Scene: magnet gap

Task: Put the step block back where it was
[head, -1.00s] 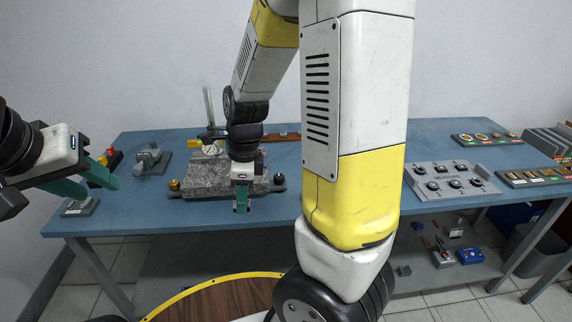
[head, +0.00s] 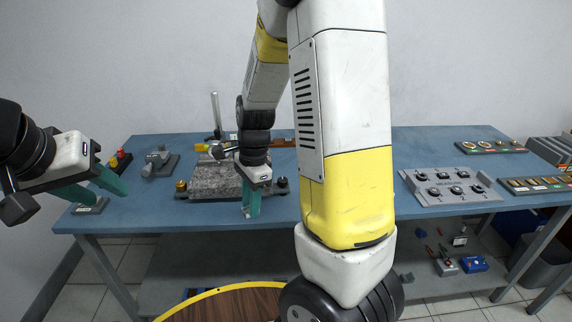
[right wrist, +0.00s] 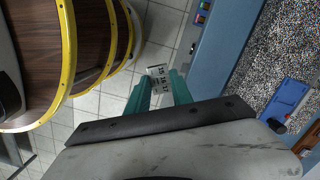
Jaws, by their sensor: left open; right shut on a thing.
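In the right wrist view, a small pale block with printed numbers (right wrist: 160,78), apparently the step block, is between the teal fingers of my right gripper (right wrist: 161,92). That gripper is shut on it. In the head view my right gripper (head: 251,210) points down at the front edge of the granite plate (head: 205,186); the block cannot be made out there. The wrist view shows floor beneath the fingers, beside the table edge. My left gripper (head: 110,187) is open and empty above the table's left end, over a small grey plate (head: 90,207).
The blue table (head: 330,220) carries an indicator stand (head: 215,112), a grey vise-like fixture (head: 158,162) and a knob panel (head: 450,187). Small coloured pieces stand at the back left.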

